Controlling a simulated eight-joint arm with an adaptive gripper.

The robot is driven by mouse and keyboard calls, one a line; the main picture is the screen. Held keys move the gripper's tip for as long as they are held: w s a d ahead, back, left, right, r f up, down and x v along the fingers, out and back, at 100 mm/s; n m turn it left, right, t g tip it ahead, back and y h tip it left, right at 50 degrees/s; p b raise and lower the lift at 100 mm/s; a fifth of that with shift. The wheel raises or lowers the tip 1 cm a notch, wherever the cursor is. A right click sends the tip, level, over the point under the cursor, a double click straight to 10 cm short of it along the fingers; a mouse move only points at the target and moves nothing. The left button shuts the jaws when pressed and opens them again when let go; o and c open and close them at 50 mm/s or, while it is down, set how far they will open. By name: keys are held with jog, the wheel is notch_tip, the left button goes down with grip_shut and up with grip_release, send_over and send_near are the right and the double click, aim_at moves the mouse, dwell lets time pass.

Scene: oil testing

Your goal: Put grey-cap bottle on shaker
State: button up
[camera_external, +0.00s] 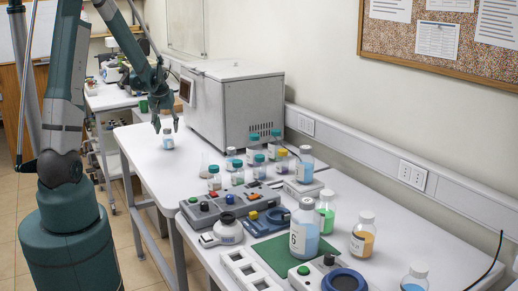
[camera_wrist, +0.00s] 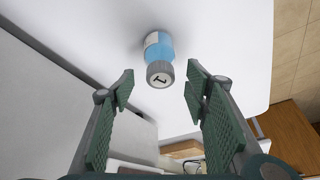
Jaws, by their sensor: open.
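A small bottle with a grey cap and light blue contents (camera_external: 168,142) stands upright alone on the white table at the left. In the wrist view it shows cap-first, just beyond the fingertips (camera_wrist: 158,50), with a dark mark on the cap. My gripper (camera_external: 165,125) is directly above the bottle, fingers pointing down. In the wrist view my gripper (camera_wrist: 160,80) is open, one finger on each side, with nothing between the pads. Several low devices stand on the right bench; I cannot tell for certain which is the shaker.
A large white box-shaped machine (camera_external: 236,106) stands right of the bottle. Low consoles with coloured knobs (camera_external: 228,204), several capped bottles, a green mat (camera_external: 282,252) and a device with a blue ring (camera_external: 344,281) crowd the right bench. The table around the grey-cap bottle is clear.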

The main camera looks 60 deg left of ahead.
aim_at(168, 140)
jog(key=shift+v, duration=2.2)
jog(key=w+d+r+m+t, duration=0.15)
jog(key=d+r, duration=0.25)
jog(key=d, duration=0.6)
jog(key=w+d+r+m+h, duration=0.15)
jog(key=d+r, duration=0.35)
jog(key=d, duration=0.5)
jog(key=d+r+m+t, duration=0.15)
jog(key=d+r, duration=0.25)
jog(key=d, duration=0.6)
jog(key=s+d+r+m+t+h, duration=0.1)
jog(key=s+d+m, duration=0.2)
jog(key=d, duration=1)
jog(key=s+d+r+m+h, duration=0.1)
jog(key=s+d+m, duration=0.2)
jog(key=s+d, duration=0.7)
jog(key=d, duration=0.4)
jog(key=shift+m+t, duration=0.35)
jog(key=shift+t, duration=0.05)
